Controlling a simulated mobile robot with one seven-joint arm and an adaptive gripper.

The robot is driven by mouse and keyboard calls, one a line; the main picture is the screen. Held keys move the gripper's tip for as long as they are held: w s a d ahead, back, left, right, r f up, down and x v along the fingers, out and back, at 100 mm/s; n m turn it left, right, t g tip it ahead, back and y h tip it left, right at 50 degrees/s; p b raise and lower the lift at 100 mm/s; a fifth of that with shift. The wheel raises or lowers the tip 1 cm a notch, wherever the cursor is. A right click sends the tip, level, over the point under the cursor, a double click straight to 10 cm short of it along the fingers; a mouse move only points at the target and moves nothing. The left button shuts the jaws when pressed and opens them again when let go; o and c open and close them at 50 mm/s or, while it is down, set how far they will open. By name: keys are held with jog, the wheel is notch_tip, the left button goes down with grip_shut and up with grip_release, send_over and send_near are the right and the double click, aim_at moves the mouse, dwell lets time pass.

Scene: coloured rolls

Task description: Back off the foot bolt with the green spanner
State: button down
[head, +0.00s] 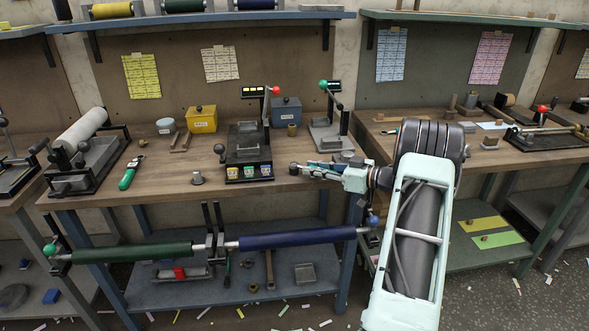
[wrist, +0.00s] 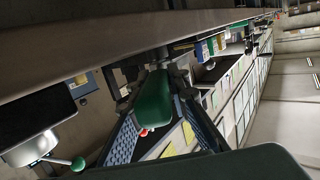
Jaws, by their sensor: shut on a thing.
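In the head view my gripper (head: 306,166) reaches left over the front of the middle bench, just right of the black fixture. In the wrist view my gripper (wrist: 158,100) is shut on a dark green piece (wrist: 153,102) with a rounded end. I cannot tell exactly what this piece is; in the head view only a small dark end shows at the fingertips. A green-handled spanner (head: 127,178) lies on the left part of the bench, apart from my gripper. I cannot make out which bolt is the foot bolt.
The black fixture (head: 248,155) stands at mid-bench, with a lever stand (head: 327,137) to its right. A roller machine (head: 88,150) stands on the left. Green (head: 130,252) and blue (head: 297,238) rolls extend below the bench front. A small flanged part (head: 197,178) sits near the edge.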

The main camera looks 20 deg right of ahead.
jog(key=shift+w+d+r+n+g+y+b, duration=0.15)
jog(key=shift+w+n+g+y, duration=0.1)
jog(key=shift+n+g+y, duration=0.2)
jog(key=shift+w+d+f+n+g+y+b, duration=0.1)
jog(key=shift+w+d+n+g+y+b, duration=0.1)
jog(key=shift+n+g+y, duration=0.25)
jog(key=shift+a+r, duration=0.1)
jog(key=shift+r+p, duration=0.7)
jog(key=shift+p, duration=0.05)
jog(key=shift+s+a+r+m+t+h+p, duration=0.2)
jog(key=shift+m+t+h+p, duration=0.2)
jog(key=shift+m+p, duration=0.15)
jog(key=shift+s+a+m+t+h+p, duration=0.25)
jog(key=shift+a+m+t+h+p, duration=0.1)
jog(key=shift+m+t+h+p, duration=0.45)
jog(key=a+m+h+b, duration=0.1)
jog(key=m+h+b, duration=0.2)
jog(key=h, duration=0.1)
jog(key=a+m+t+h+b, duration=0.1)
jog(key=a+m+h+b, duration=0.1)
jog(key=h, duration=0.3)
jog(key=s+a+m+h+b, duration=0.1)
jog(key=a+m+h+b, duration=0.1)
jog(key=m+h+b, duration=0.2)
jog(key=shift+a+f+m+t+b, duration=0.1)
jog(key=shift+f+m+t+b, duration=0.15)
jog(key=shift+t+b, duration=0.15)
